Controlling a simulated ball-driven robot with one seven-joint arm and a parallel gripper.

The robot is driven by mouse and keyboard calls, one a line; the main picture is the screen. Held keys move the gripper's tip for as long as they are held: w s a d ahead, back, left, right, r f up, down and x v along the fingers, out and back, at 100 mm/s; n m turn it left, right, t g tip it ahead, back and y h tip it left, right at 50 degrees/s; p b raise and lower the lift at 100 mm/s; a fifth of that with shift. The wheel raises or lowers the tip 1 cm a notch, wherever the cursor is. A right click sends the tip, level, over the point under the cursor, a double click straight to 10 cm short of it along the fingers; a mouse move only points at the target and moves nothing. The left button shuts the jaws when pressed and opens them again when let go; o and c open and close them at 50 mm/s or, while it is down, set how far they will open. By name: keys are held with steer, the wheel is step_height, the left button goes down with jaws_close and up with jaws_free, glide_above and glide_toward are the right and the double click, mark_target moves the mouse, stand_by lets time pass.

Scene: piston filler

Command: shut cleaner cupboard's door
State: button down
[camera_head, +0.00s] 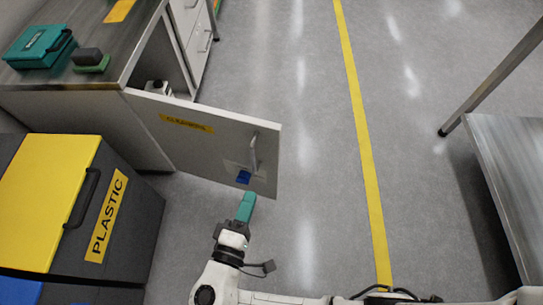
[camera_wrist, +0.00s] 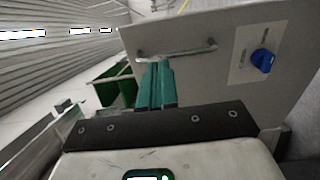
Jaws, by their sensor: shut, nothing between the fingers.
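The cleaner cupboard's door (camera_head: 215,150) stands wide open, swung out from the cupboard under the steel bench. Its outer face carries a yellow label, a metal bar handle (camera_head: 254,155) and a blue knob (camera_head: 243,177). The door (camera_wrist: 225,65) fills the right of the wrist view, with the handle (camera_wrist: 178,53) and the blue knob (camera_wrist: 263,61).
A dark bin with a yellow lid (camera_head: 50,185) marked PLASTIC stands left of my arm. A teal case (camera_head: 38,46) lies on the bench. A steel table (camera_head: 510,165) stands at right. The grey floor with a yellow line (camera_head: 362,130) is clear between.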

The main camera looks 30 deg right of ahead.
mark_target(270, 147)
steer(key=b+x, duration=0.2)
steer(key=x, duration=0.9)
steer(key=shift+w+d+f+b, duration=0.2)
steer(key=shift+w+d+b, duration=0.05)
steer(key=shift+d+b, duration=0.15)
steer(key=shift+w+d+r, duration=0.1)
steer(key=shift+w+d, duration=0.35)
steer(key=shift+d, duration=0.1)
